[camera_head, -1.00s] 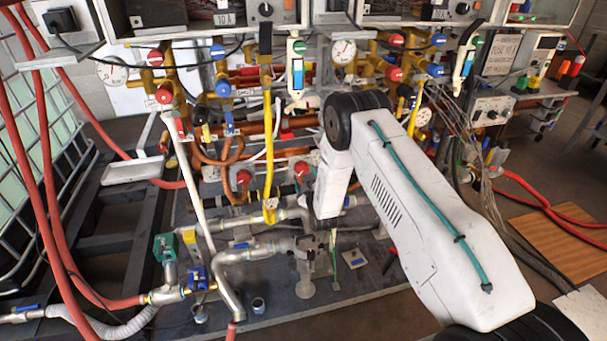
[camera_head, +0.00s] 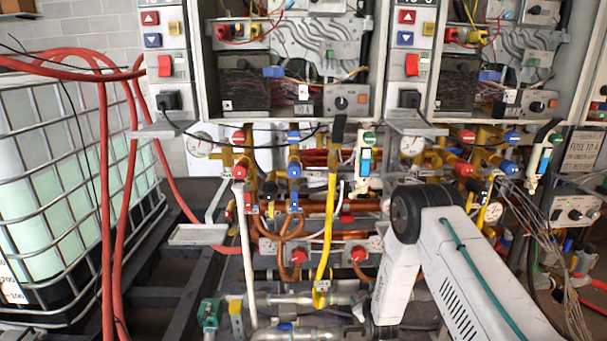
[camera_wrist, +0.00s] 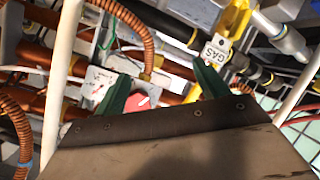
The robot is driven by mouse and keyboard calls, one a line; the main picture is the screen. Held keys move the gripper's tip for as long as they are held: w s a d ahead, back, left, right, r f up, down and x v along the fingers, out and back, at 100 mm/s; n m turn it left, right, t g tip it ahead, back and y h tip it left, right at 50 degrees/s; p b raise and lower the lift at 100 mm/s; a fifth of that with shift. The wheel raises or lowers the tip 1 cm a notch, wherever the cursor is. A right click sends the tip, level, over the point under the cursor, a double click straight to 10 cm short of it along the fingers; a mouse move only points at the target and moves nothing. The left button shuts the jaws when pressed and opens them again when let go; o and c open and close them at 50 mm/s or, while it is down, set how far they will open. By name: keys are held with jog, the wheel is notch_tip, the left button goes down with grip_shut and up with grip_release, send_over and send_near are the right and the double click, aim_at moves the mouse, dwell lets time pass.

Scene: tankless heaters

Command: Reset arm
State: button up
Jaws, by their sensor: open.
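My arm (camera_head: 465,270) reaches in from the lower right in the head view, in front of the pipework. In the head view the gripper end is at the bottom edge, partly cut off and hard to make out. In the wrist view my gripper (camera_wrist: 158,90) shows two green fingers spread apart with nothing held between them. A red valve knob (camera_wrist: 140,102) shows behind the left finger. A yellow pipe handle with a GAS tag (camera_wrist: 216,52) is beyond the right finger.
Two open heater units (camera_head: 290,60) hang above dense copper and yellow pipework. Red hoses (camera_head: 105,180) and a caged white tank (camera_head: 60,190) are at left. A metal tray (camera_head: 198,234) sticks out at centre left. Loose cables (camera_head: 560,250) hang at right.

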jog(key=s+d+r+m+g, duration=0.1)
jog(key=s+r+m+g, duration=0.2)
jog(key=s+r, duration=2)
jog(key=s+d+r+m+g, duration=0.2)
jog(key=s+r+g, duration=0.7)
jog(key=s+r, duration=1.5)
jog(key=s+m, duration=0.2)
jog(key=s, duration=0.2)
jog(key=shift+s+r+m, duration=0.25)
jog(key=shift+s+m, duration=0.05)
